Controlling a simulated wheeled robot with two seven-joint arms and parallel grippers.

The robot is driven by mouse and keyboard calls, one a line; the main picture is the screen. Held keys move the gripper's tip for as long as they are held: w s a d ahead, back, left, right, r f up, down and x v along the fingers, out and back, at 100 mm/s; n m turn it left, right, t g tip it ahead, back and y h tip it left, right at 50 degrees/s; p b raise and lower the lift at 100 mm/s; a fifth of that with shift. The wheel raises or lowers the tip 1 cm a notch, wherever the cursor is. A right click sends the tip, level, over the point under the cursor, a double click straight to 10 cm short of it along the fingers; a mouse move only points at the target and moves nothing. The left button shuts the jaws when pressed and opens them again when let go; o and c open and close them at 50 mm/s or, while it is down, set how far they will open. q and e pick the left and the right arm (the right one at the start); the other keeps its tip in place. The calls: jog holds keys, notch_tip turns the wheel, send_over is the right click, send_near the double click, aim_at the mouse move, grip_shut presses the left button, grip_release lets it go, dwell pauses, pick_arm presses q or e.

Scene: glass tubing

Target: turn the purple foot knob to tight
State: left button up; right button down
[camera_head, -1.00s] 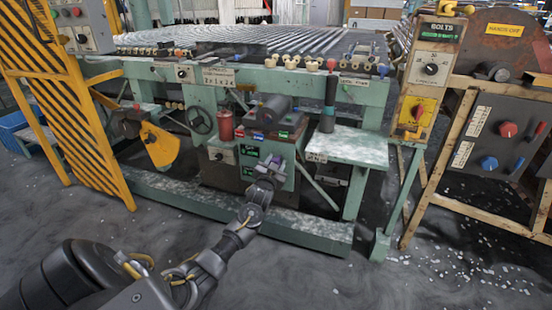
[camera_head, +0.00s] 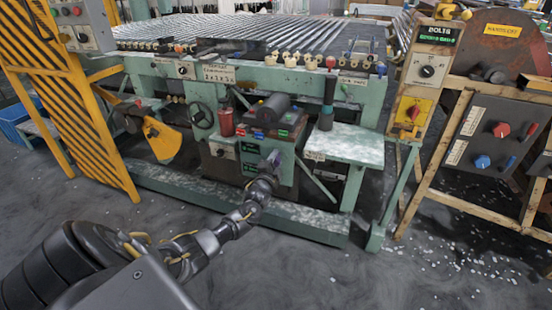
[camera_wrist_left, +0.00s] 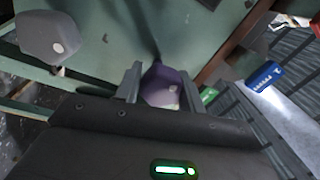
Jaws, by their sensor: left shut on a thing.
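The purple foot knob (camera_wrist_left: 161,86) shows between the two fingers of my left gripper (camera_wrist_left: 158,84) in the left wrist view, close to the green machine face. The fingers are shut on the knob and hide its sides. In the head view my left gripper (camera_head: 270,166) reaches the front of the green machine, where the purple knob (camera_head: 275,158) shows as a small patch at its tip. The knob's marking is too small to read. My right gripper is not in view.
A grey knob (camera_wrist_left: 48,38) and a blue tag (camera_wrist_left: 265,76) are near in the left wrist view. A pale side table (camera_head: 345,144) is at right.

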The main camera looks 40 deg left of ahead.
pick_arm(q)
jog(key=m+p, duration=0.1)
jog(key=m, duration=0.2)
jog(key=shift+a+r, duration=0.1)
jog(key=shift+r, duration=0.05)
jog(key=m+p, duration=0.1)
jog(key=m, duration=0.3)
jog(key=shift+h, duration=0.4)
jog(key=m+p, duration=0.1)
jog(key=m, duration=0.2)
jog(key=shift+p, duration=0.3)
jog(key=shift+m+h+p, duration=0.4)
jog(key=shift+m, duration=1.1)
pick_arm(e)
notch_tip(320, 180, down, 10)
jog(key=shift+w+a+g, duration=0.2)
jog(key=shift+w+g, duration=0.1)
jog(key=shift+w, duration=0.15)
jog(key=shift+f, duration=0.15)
pick_arm(q)
jog(key=o, duration=0.9)
jog(key=shift+f, duration=0.2)
jog(key=shift+o, duration=0.2)
